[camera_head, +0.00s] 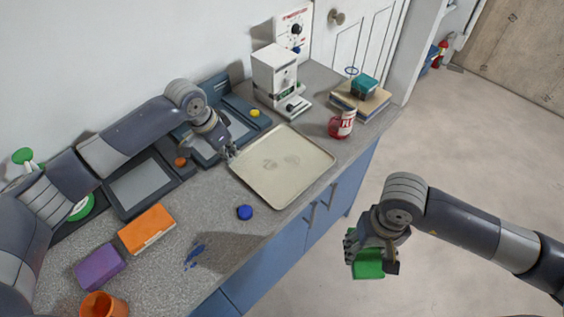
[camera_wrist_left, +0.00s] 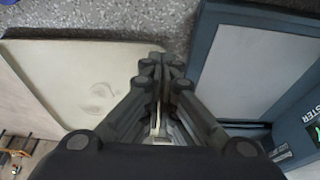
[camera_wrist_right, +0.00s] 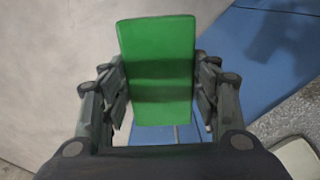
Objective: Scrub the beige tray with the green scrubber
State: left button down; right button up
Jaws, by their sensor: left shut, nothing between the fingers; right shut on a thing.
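The beige tray (camera_head: 302,179) lies flat on the countertop, with faint smudges near its middle; it also shows in the left wrist view (camera_wrist_left: 50,75). My left gripper (camera_head: 231,154) is shut and empty at the tray's left edge; its closed fingers show in the left wrist view (camera_wrist_left: 160,75). I cannot tell whether it touches the tray. The green scrubber (camera_head: 369,264) is a flat block held by my right gripper (camera_head: 368,254), out over the floor in front of the counter. The right wrist view shows the scrubber (camera_wrist_right: 158,60) upright between both fingers.
A red-and-white mug (camera_head: 341,125), stacked books (camera_head: 360,101) and a white machine (camera_head: 275,75) stand behind the tray. A blue round object (camera_head: 245,212), an orange box (camera_head: 147,229), a purple block (camera_head: 99,267) and an orange cup (camera_head: 103,305) are on the near counter.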

pick_arm(q)
jog(key=shift+f, duration=0.45)
dwell(0.6)
jog(key=shift+r, duration=0.1)
